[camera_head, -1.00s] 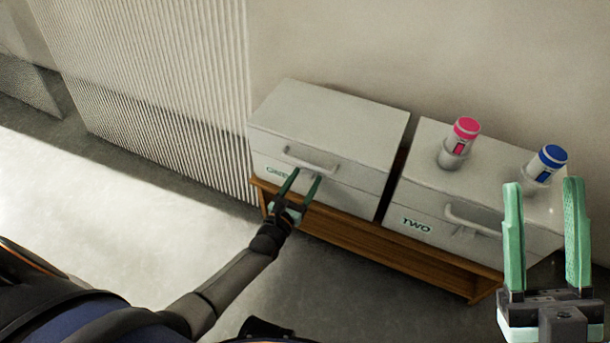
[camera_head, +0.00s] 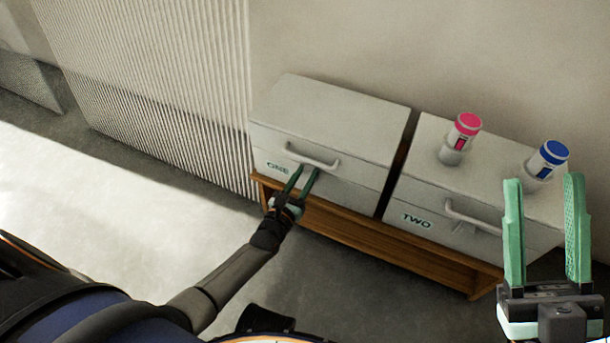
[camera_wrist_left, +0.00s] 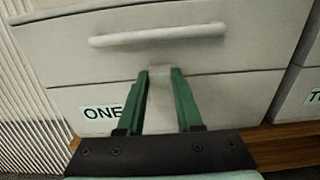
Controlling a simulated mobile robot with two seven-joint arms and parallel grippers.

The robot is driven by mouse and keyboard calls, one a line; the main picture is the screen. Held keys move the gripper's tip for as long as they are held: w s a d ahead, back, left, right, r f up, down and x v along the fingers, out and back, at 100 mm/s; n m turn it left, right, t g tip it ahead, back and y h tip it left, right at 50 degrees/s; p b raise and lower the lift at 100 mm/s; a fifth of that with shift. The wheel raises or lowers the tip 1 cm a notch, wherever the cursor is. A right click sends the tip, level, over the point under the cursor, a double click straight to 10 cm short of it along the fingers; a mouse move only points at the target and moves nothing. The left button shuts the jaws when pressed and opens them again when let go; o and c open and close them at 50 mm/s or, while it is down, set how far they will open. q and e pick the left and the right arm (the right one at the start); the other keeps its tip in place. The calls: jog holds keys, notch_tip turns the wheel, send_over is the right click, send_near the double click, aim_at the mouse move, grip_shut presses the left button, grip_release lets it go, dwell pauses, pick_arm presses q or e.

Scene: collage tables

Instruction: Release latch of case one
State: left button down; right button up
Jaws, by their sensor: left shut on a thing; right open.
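Case one (camera_head: 335,115) is a pale grey box with a front handle (camera_head: 312,157) and a label reading ONE (camera_head: 278,168). My left gripper (camera_head: 305,178) is at the front of case one, just below the handle. In the left wrist view its green fingers (camera_wrist_left: 161,85) stand on either side of the pale latch (camera_wrist_left: 160,108), below the handle (camera_wrist_left: 157,36), and are shut on it. My right gripper (camera_head: 545,185) is open and empty at the right, in front of case two.
Case two (camera_head: 415,172) stands to the right of case one on the same wooden bench (camera_head: 350,228). A pink-capped bottle (camera_head: 459,142) and a blue-capped bottle (camera_head: 546,160) stand on case two. A ribbed panel (camera_head: 160,90) is at the left; floor in front is open.

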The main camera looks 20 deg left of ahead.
pick_arm(q)
jog(key=t+b, duration=0.1)
jog(key=f+t+b, duration=0.1)
jog(key=b, duration=0.1)
jog(key=shift+s+d, duration=0.1)
jog(key=shift+s, duration=0.25)
jog(key=shift+s+t, duration=0.25)
jog(key=shift+t, duration=0.15)
jog(key=shift+f, duration=0.1)
jog(key=c, duration=0.6)
grip_release()
jog(key=shift+o, duration=0.2)
jog(key=shift+s, duration=0.1)
